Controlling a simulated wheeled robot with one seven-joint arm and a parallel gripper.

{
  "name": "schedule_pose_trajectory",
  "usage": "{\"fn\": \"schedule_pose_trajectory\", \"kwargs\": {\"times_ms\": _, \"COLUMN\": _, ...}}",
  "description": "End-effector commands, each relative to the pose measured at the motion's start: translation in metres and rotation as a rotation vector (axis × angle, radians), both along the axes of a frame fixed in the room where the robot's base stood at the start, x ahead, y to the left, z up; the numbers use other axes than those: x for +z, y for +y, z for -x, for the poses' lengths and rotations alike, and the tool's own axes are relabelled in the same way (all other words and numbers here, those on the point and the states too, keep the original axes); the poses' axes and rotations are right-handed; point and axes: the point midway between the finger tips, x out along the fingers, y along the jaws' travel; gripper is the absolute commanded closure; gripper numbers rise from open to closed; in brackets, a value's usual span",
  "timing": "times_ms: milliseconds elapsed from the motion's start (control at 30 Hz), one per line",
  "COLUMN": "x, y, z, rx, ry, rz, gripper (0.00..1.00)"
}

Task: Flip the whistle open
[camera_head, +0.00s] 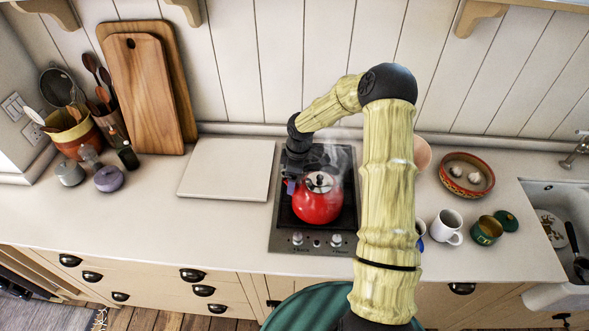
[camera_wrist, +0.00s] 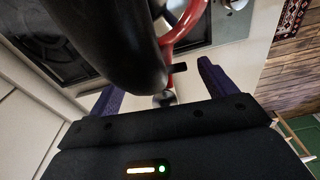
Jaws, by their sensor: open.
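A red kettle (camera_head: 316,206) stands on the hob with steam rising above it. My gripper (camera_head: 290,186) is at the kettle's left side in the head view, partly hidden by my own wrist. In the wrist view my gripper (camera_wrist: 160,88) is open, with its two purple fingers apart. A large black curved part, apparently the kettle's handle (camera_wrist: 112,42), crosses in front of the red metal. A small grey round part, perhaps the whistle (camera_wrist: 164,99), shows between the fingers, with a short black tab above it. I cannot tell whether either finger touches it.
The hob (camera_head: 284,238) has knobs at its front. A pale board (camera_head: 226,170) lies to its left. To the right are a white mug (camera_head: 447,226), a green pot (camera_head: 486,231), a bowl with garlic (camera_head: 467,174) and a sink (camera_head: 545,200). My arm covers the counter just right of the hob.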

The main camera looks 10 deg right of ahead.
Motion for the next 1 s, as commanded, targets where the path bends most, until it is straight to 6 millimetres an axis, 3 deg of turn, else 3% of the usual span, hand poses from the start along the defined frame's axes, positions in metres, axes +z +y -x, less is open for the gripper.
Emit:
{"fn": "schedule_pose_trajectory", "kwargs": {"times_ms": 267, "x": 0.025, "y": -0.004, "z": 0.000, "rx": -0.002, "ry": -0.005, "rz": 0.001, "gripper": 0.16}}
{"fn": "schedule_pose_trajectory", "kwargs": {"times_ms": 1000, "x": 0.163, "y": -0.018, "z": 0.006, "rx": -0.005, "ry": -0.005, "rz": 0.001, "gripper": 0.16}}
